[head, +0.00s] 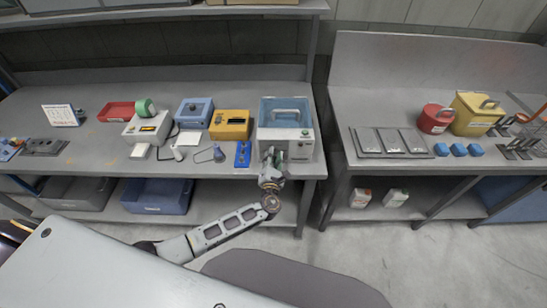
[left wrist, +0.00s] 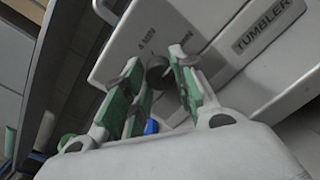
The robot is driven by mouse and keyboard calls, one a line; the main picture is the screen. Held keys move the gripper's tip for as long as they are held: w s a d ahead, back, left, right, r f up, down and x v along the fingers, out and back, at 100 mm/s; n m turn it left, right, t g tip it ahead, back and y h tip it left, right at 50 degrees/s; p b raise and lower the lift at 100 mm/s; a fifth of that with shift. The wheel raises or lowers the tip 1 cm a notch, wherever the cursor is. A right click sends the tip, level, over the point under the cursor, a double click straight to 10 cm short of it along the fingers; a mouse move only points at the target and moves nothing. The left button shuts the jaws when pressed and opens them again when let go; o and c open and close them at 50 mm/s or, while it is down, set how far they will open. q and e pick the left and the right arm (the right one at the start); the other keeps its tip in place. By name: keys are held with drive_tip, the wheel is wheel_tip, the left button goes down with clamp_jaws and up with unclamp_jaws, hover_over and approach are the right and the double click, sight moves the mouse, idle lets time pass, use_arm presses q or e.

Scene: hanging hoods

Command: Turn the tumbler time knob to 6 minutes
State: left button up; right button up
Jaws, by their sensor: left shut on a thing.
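The tumbler is a grey box with a blue see-through chamber and a grey handle (head: 285,110). It stands at the right end of the left bench. My left gripper (head: 271,158) is at its front face. In the left wrist view the tumbler's white panel (left wrist: 230,22) carries a "TUMBLER" plate (left wrist: 268,27). The dark round time knob (left wrist: 157,72) sits between the green-padded fingertips of my left gripper (left wrist: 160,75), which is shut on it. Minute labels show above the knob, but their digits and the knob's pointer are not clear. My right gripper is out of view.
Left of the tumbler stand a yellow device (head: 230,125), a blue device (head: 194,112) and a blue rack (head: 243,154). A red bin (head: 117,112) is farther left. A second bench (head: 385,85) lies right, past a gap. A shelf (head: 170,12) hangs above.

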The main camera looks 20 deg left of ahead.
use_arm(q)
drive_tip(key=o, duration=1)
drive_tip(key=shift+o, duration=0.3)
drive_tip(key=v, duration=1.2)
drive_tip(key=shift+n, duration=0.3)
